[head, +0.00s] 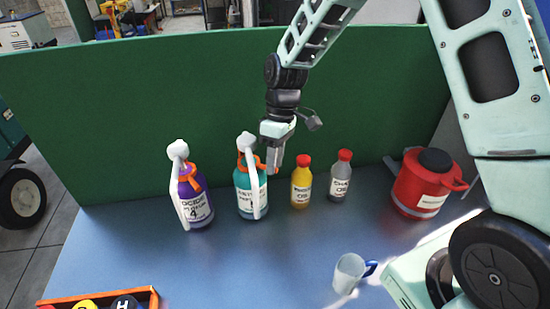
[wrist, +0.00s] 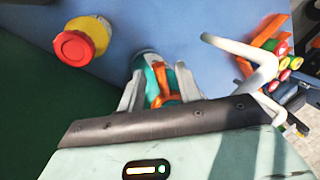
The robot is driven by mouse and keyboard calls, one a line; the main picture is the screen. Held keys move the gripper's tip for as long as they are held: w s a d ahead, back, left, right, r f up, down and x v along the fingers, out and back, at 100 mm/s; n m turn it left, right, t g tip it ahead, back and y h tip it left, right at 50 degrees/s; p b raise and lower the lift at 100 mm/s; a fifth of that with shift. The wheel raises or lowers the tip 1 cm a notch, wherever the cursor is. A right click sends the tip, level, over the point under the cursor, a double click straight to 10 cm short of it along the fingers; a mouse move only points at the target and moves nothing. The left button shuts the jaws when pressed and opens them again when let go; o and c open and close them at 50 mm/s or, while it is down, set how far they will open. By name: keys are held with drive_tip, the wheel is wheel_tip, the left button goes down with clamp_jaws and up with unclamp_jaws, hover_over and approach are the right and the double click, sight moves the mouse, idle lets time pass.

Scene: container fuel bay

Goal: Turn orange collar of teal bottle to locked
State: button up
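The teal bottle (head: 250,205) stands upright on the blue table, with a white pump top and long white spout (head: 252,170). Its orange collar (head: 259,162) shows just right of the spout, beside my gripper (head: 273,162), which points down at the bottle's neck. In the wrist view, my gripper's two fingers (wrist: 160,88) are apart, one on each side of the orange collar (wrist: 160,72) and teal bottle (wrist: 151,82). I cannot tell whether either finger touches the collar. The gripper's body hides the near part of the bottle.
A purple bottle (head: 193,200) with a white spout stands left. A yellow bottle (head: 301,187) and a grey bottle (head: 340,182), both red-capped, stand right, then a red container (head: 425,188). A cup (head: 348,274) stands in front. A green panel (head: 150,110) rises behind.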

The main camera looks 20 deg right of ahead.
clamp_jaws()
drive_tip(key=shift+s+a+m, duration=0.1)
drive_tip(key=shift+m, duration=0.2)
drive_tip(key=shift+s+a+m+t+y+b, duration=0.15)
drive_tip(key=shift+s+a+m+t+b, duration=0.2)
drive_tip(key=shift+m, duration=0.5)
drive_tip(key=shift+s+a+m+t+y+b, duration=0.15)
drive_tip(key=shift+a+m, duration=0.3)
drive_tip(key=shift+m, duration=0.45)
drive_tip(key=shift+s+a+m+t+y+b, duration=0.15)
drive_tip(key=shift+s+a+m+b, duration=0.25)
drive_tip(key=shift+m, duration=0.45)
unclamp_jaws()
drive_tip(key=shift+r, duration=0.15)
